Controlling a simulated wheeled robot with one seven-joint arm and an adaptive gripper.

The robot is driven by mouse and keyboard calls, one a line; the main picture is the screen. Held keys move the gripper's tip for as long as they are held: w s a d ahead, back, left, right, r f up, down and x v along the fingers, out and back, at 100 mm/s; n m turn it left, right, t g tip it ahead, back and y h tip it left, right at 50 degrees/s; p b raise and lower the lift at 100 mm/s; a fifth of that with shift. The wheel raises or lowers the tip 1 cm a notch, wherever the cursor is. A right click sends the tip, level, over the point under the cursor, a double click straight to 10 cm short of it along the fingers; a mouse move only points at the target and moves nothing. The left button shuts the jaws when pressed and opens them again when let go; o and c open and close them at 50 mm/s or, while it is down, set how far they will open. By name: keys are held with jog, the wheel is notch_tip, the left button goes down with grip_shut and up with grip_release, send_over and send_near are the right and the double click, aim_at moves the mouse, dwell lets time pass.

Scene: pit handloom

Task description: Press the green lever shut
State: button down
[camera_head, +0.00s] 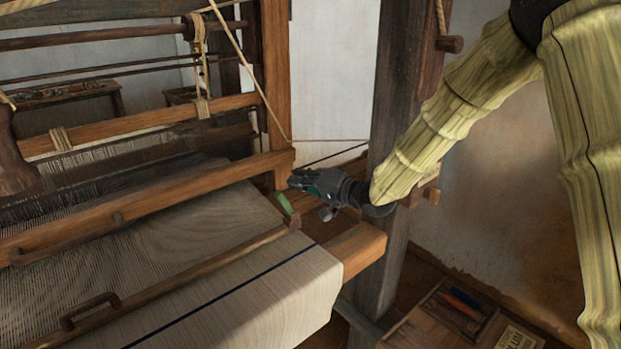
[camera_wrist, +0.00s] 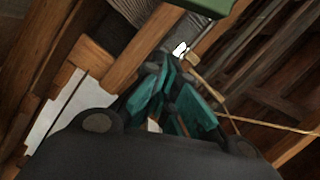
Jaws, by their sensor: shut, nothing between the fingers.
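The green lever (camera_head: 284,203) is a short green bar at the right end of the loom's front beam, just above the cloth edge. It slants, and its upper end is close below my gripper. In the wrist view a green block at the top edge (camera_wrist: 208,5) looks like part of this lever, cut off by the frame. My gripper (camera_head: 295,180) reaches in from the right and is shut and empty. Its teal fingers (camera_wrist: 172,70) are together in the wrist view. It is very near the lever; I cannot tell whether they touch.
Striped cloth (camera_head: 270,285) covers the front roller. A wooden beam (camera_head: 160,195) runs left of my gripper, and a thick post (camera_head: 395,110) stands just behind my forearm. A wooden box with tools (camera_head: 450,310) sits at lower right. Cords cross above.

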aim_at(285, 205)
jog(key=shift+s+a+f+p, duration=0.3)
jog(key=shift+s+p, duration=0.05)
jog(key=shift+s, duration=0.3)
jog(key=shift+s+a+f+p, duration=0.25)
jog(key=shift+s+f+p, duration=0.05)
jog(key=shift+s, duration=0.3)
jog(key=shift+s+a+f, duration=0.15)
jog(key=shift+s+f, duration=0.15)
jog(key=shift+s, duration=0.05)
jog(key=shift+w, duration=0.1)
